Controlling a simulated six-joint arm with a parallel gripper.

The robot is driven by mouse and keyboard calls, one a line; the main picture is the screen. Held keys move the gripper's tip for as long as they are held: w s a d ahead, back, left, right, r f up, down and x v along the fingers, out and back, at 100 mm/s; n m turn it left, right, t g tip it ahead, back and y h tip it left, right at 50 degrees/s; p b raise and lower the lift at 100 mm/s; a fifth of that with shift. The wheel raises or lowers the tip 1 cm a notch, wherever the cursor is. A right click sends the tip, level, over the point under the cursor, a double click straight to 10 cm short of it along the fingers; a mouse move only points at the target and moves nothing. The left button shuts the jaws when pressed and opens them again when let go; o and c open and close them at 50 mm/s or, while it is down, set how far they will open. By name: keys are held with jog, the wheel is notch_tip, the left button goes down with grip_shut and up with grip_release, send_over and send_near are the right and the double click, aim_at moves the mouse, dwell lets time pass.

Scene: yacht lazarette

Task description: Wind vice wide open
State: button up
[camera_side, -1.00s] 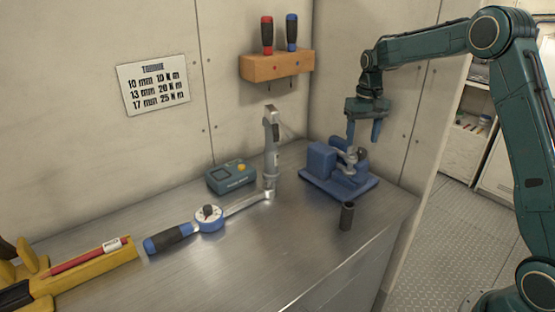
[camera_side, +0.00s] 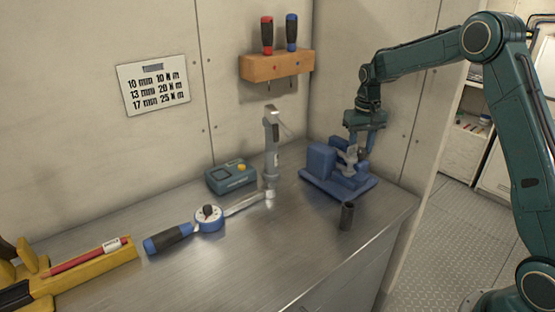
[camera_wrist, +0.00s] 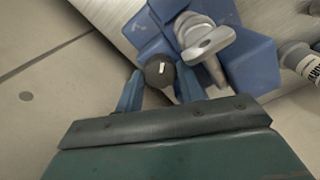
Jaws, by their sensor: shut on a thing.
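The blue vice (camera_side: 322,160) stands on its base plate at the right end of the steel bench, and it also shows in the wrist view (camera_wrist: 250,58). A grey metal fitting (camera_wrist: 205,38) with a flat lever-like top sits at the vice's jaws; whether it is clamped I cannot tell. A dark round knob (camera_wrist: 160,71) with a white mark is at the vice's near side in the wrist view. My gripper (camera_wrist: 160,88) points down with its blue fingers on either side of this knob, shut on it. In the side view my gripper (camera_side: 357,148) is low behind the vice's right side.
A dark socket (camera_side: 346,216) stands in front of the vice near the bench edge. Left of the vice are a grey upright tool (camera_side: 271,150), a teal box (camera_side: 231,176) and a torque wrench (camera_side: 209,218). A screwdriver rack (camera_side: 275,66) hangs on the wall above.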

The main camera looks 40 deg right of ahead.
aim_at(360, 150)
jog(key=shift+n, duration=1.6)
jog(key=o, duration=1)
jog(key=shift+m, duration=0.5)
jog(key=shift+m, duration=1.1)
notch_tip(360, 150, up, 14)
jog(key=shift+f, duration=0.1)
